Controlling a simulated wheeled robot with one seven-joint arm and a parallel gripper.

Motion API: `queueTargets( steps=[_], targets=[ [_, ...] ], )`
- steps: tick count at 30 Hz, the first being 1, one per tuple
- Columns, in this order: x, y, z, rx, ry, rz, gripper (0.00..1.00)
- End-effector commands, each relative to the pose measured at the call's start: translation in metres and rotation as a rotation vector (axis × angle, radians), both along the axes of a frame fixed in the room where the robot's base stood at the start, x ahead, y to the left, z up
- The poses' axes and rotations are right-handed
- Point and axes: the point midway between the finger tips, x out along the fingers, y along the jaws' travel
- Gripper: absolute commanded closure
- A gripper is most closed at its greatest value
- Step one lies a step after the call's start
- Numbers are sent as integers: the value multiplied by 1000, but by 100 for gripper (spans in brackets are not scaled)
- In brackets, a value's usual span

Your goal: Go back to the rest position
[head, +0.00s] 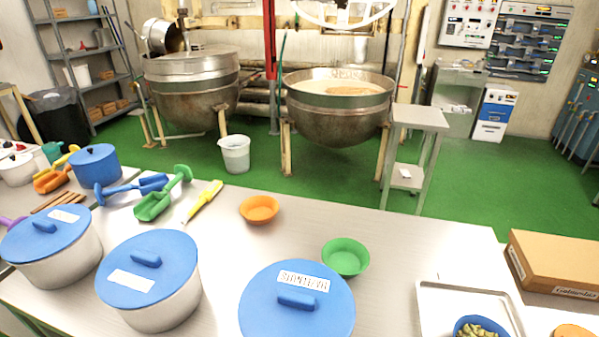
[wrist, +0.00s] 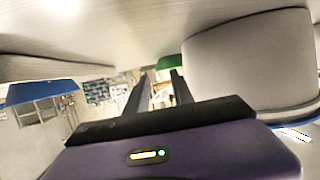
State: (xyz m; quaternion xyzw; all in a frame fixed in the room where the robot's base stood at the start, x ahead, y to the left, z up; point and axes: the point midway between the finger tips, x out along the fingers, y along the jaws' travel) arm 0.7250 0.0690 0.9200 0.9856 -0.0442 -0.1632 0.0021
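My gripper (wrist: 160,80) shows in the wrist view, with its two dark fingers apart and nothing held between them. The wrist picture looks upside down, with the steel table surface across the top. A large pale pot (wrist: 250,65) is close beside the fingers on the right. A green bowl (wrist: 172,62) appears beyond the fingertips. My arm and gripper are not in the head view.
The steel table (head: 300,225) holds blue-lidded pots (head: 150,270), an orange bowl (head: 260,208), a green bowl (head: 346,257), scoops (head: 163,193), a tray (head: 440,300) and a cardboard box (head: 560,265). Large kettles (head: 337,105) stand behind on the green floor.

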Motion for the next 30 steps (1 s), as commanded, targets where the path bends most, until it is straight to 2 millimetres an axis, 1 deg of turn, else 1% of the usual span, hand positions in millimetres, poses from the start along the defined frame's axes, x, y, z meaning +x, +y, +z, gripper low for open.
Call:
queueTargets(
  steps=[1, 4, 8, 9, 11, 15, 18, 20, 21, 24, 27, 30],
  targets=[
    [-18, 3, -2, -5, -14, 55, 71],
    [-47, 7, 6, -11, -69, 143, 71],
    [-87, 2, 22, -13, -144, 201, 71],
    [-100, -2, 28, -14, -166, 207, 71],
    [-119, -8, 36, -14, -192, 208, 71],
    [-162, -29, 55, -11, -232, 182, 71],
    [-191, -45, 62, 2, -224, 148, 71],
    [-207, -53, 63, 15, -202, 127, 71],
    [-217, -58, 61, 23, -180, 115, 71],
    [-237, -65, 53, 21, -119, 99, 71],
    [-251, -69, 46, 16, -77, 92, 71],
    [-257, -69, 43, 15, -58, 88, 71]
  ],
)
